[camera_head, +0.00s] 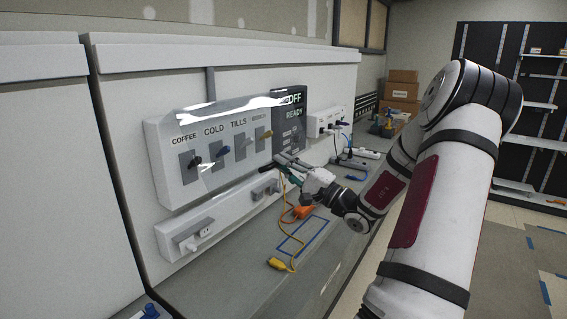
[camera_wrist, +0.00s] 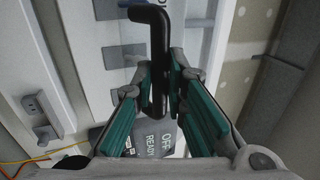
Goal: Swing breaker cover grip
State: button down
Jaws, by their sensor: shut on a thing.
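The breaker panel (camera_head: 168,178) is a white box on the wall, with several switches labelled COFFEE, COLD, TILLS and one hard to read. A clear cover (camera_head: 235,105) with bright glints lies over its front; how far it stands out is hard to tell. The cover grip (camera_wrist: 161,50) is a bent black bar in the wrist view. My gripper (camera_head: 284,163) is at the panel's lower right corner in the head view. In the wrist view its green-sided fingers (camera_wrist: 161,88) close on the bar from both sides. The grip is mostly hidden by the fingers in the head view.
A dark screen (camera_head: 291,125) reading OFF and READY stands right of the panel. Outlet strips (camera_head: 196,232) run below it. Yellow and orange cords with a yellow plug (camera_head: 278,264) lie on the grey counter (camera_head: 232,278). Power strips and boxes (camera_head: 401,92) are farther back.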

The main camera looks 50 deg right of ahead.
jog(key=shift+w+f, duration=0.15)
jog(key=shift+f, duration=0.2)
jog(key=w+f+b, duration=0.3)
jog(key=f+b, duration=0.1)
jog(key=shift+w+a+f, duration=0.1)
jog(key=shift+w+a, duration=0.05)
jog(key=shift+w, duration=0.25)
jog(key=w+f+b, duration=0.2)
jog(key=w, duration=0.1)
jog(key=w+f+b, duration=0.1)
jog(key=shift+w+a+b, duration=0.15)
jog(key=shift+a+b, duration=0.05)
jog(key=shift+b, duration=0.2)
jog(key=c, duration=1.5)
grip_release()
jog(key=shift+r, duration=0.2)
jog(key=shift+c, duration=0.2)
